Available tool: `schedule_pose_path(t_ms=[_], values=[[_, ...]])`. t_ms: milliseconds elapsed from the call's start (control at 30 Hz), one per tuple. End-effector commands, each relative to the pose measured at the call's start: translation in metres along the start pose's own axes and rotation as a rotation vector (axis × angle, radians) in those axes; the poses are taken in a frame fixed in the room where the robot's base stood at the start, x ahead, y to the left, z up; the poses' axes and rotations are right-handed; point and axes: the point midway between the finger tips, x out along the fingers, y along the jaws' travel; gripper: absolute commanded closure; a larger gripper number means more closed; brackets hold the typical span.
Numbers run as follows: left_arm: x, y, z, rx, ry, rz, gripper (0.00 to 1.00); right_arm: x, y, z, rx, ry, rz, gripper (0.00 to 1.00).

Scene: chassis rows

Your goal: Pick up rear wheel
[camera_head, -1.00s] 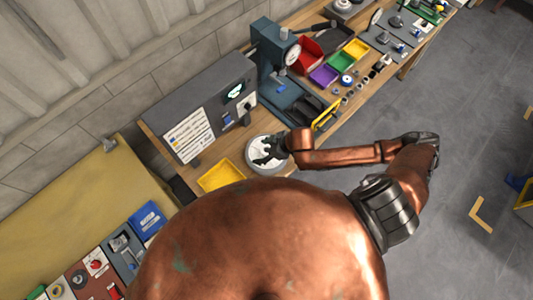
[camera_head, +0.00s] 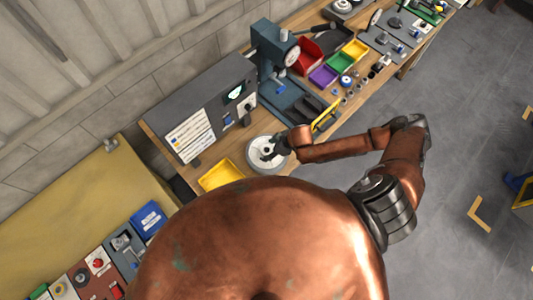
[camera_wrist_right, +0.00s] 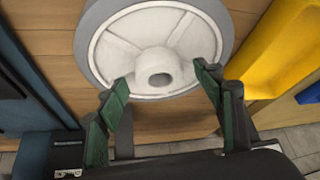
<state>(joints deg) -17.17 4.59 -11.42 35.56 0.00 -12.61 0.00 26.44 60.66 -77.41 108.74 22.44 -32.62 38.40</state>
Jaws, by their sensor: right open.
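The rear wheel, a white spoked wheel with a grey tyre and a raised hub, lies flat on the wooden bench (camera_head: 252,153). It also shows large in the right wrist view (camera_wrist_right: 180,38). My right gripper (camera_head: 268,153) is over the wheel in the head view. In the wrist view its green-padded fingers (camera_wrist_right: 163,88) are spread wide, one on each side of the hub, with nothing held between them. I cannot tell whether the fingertips touch the wheel. My left gripper does not show.
A yellow tray (camera_head: 220,175) stands just left of the wheel. A grey panel box (camera_head: 205,110) is behind it, and a blue press (camera_head: 275,65) stands at its right. Coloured bins (camera_head: 325,75) and small parts sit farther right.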

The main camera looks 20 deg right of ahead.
Motion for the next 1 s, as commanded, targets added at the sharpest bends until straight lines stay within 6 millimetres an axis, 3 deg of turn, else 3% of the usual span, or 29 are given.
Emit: schedule_pose_path(t_ms=[267, 1000], values=[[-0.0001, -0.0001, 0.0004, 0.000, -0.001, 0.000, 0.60, 0.0027, 0.0000, -0.0003, -0.001, 0.001, 0.000, 0.40], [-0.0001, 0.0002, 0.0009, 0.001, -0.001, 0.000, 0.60, 0.0023, -0.0003, -0.0001, -0.001, 0.001, 0.000, 0.91]])
